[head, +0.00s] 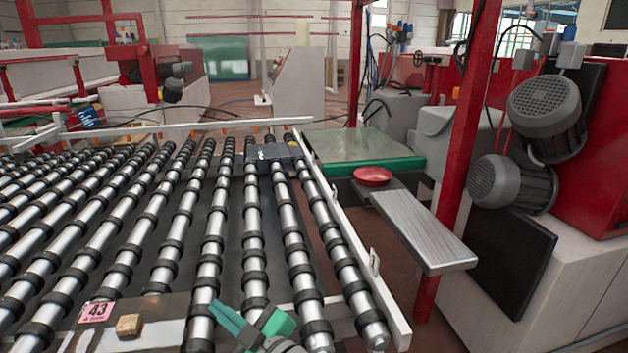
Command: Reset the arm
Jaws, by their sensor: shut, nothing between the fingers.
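The task names no other object.
A roller conveyor (180,200) fills the left and middle, with a white side rail (340,220). A wooden block (130,324) and a pink "43" label (96,312) are at lower left. A red post (462,140), a grey shelf (425,235), a red dish (373,175) and motors (545,105) stand right.

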